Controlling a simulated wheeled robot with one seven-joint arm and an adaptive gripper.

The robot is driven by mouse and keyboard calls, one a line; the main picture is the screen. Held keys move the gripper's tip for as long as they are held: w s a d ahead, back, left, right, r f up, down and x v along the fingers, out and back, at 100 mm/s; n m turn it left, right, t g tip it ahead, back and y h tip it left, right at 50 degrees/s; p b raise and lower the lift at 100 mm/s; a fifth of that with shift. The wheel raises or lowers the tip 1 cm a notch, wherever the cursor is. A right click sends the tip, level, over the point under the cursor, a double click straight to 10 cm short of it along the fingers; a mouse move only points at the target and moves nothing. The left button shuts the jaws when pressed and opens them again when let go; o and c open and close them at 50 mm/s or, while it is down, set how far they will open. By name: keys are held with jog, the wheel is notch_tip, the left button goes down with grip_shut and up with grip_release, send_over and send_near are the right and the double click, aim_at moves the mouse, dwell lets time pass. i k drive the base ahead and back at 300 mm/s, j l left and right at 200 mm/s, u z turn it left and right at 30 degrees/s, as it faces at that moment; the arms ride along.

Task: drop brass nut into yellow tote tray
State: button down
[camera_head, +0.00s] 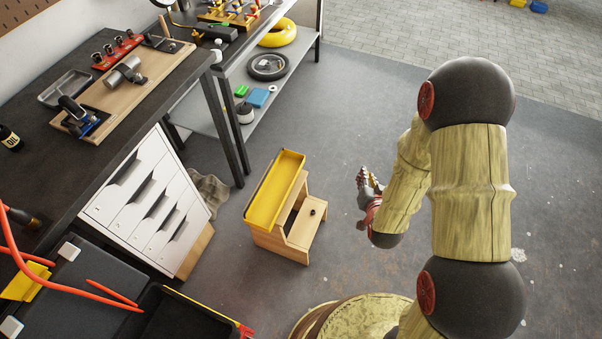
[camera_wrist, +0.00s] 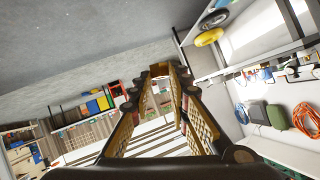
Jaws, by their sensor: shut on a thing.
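The yellow tote tray (camera_head: 272,196) lies on the top step of a small wooden step stool. It looks empty. My gripper (camera_head: 363,178) is to the right of the tray and stool, apart from them, over the grey floor. In the wrist view my gripper's fingers (camera_wrist: 159,72) close together on a small brownish-gold piece, the brass nut (camera_wrist: 159,69). The nut is too small to make out clearly in the head view.
The step stool (camera_head: 301,232) has a small dark round thing (camera_head: 313,211) on its lower step. A white drawer cabinet (camera_head: 150,205) and the dark workbench stand to the left. A metal shelf (camera_head: 260,100) stands behind. The floor around the stool's right side is clear.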

aim_at(273, 178)
jog(key=i+l+u, duration=0.15)
jog(key=u, duration=0.25)
jog(key=i+l+u, duration=0.1)
jog(key=l+u, duration=0.25)
jog(key=u, duration=0.9)
